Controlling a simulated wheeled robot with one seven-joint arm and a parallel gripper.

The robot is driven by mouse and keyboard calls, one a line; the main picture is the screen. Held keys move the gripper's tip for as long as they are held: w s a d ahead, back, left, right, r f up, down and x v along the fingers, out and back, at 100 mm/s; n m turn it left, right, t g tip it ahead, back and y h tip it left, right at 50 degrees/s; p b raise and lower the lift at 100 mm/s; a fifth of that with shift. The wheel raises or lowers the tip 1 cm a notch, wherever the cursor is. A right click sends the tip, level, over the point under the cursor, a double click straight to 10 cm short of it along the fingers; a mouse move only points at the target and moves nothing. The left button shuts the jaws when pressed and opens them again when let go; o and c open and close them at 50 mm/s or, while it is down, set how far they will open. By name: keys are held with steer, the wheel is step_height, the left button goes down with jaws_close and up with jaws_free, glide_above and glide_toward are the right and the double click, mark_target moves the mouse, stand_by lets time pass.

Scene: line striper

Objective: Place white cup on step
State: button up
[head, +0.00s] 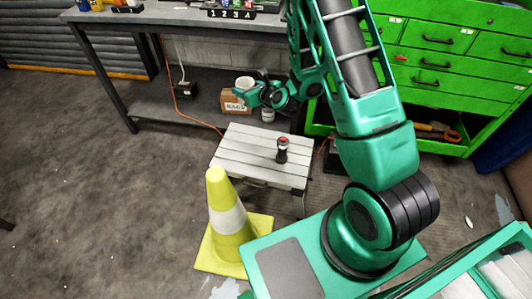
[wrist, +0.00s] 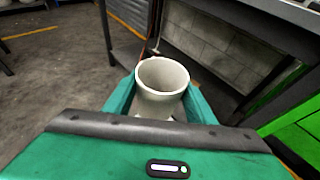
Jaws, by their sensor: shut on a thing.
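My gripper (head: 250,96) is in front of the workbench's lower shelf, beyond and above the step. It is shut on the white cup (wrist: 161,84), which sits upright between its two green fingers in the wrist view. In the head view the cup (head: 245,83) shows just above my gripper, partly hidden by it. The step (head: 240,150) is a low stool with a pale slatted top, standing on the floor nearer than the cup. A dark object with a red top (head: 282,150) stands on its right part. The step does not show clearly in the wrist view.
A yellow cone (head: 228,225) with a white band stands in front of the step. A cardboard box (head: 235,102) and a can are on the bench's lower shelf. Green drawers (head: 440,60) stand at right. The left part of the step's top is clear.

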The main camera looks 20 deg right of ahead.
steer(key=s+a+f+m+h, duration=0.15)
steer(key=a+f, duration=0.25)
steer(key=f, duration=1)
glide_above(243, 152)
steer(key=shift+f, duration=10.5)
steer(key=shift+f, duration=0.1)
steer(key=o, duration=1)
